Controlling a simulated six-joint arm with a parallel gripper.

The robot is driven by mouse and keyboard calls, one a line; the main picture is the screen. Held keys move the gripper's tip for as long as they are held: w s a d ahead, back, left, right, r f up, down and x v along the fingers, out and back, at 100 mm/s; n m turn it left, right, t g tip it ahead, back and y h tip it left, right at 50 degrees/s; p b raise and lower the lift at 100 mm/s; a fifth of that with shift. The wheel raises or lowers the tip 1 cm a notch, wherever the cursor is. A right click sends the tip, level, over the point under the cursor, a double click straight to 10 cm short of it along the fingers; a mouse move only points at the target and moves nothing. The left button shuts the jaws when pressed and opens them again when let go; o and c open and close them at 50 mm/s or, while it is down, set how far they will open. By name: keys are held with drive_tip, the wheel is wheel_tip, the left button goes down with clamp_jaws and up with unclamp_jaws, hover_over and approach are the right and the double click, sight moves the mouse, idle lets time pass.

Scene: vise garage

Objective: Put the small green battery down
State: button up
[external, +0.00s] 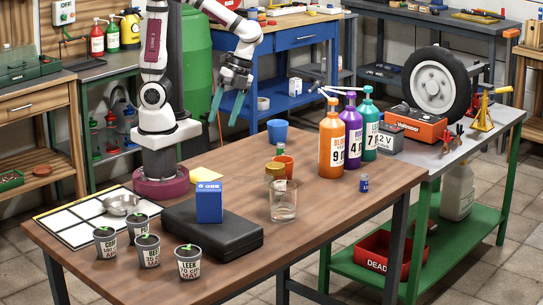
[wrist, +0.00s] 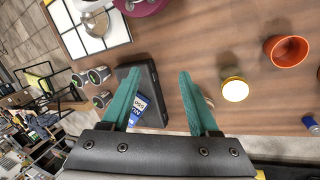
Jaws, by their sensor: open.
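My gripper (external: 223,117) hangs high above the table behind the black case, its two green fingers spread apart. In the wrist view my gripper (wrist: 158,74) is open with nothing between the fingertips. I cannot make out a green battery for certain.
A black case (external: 213,232), blue box (external: 209,203), plant pots (external: 188,262) and white-squared panel (external: 76,225) fill the left. The front right tabletop (external: 345,215) is clear.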

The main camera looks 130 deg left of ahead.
drive_tip(key=s+d+m+t+y, duration=0.1)
drive_tip(key=s+d+y, duration=0.4)
drive_tip(key=shift+s+d+r+y, duration=0.15)
drive_tip(key=shift+s+r+y, duration=0.05)
drive_tip(key=shift+y, duration=0.1)
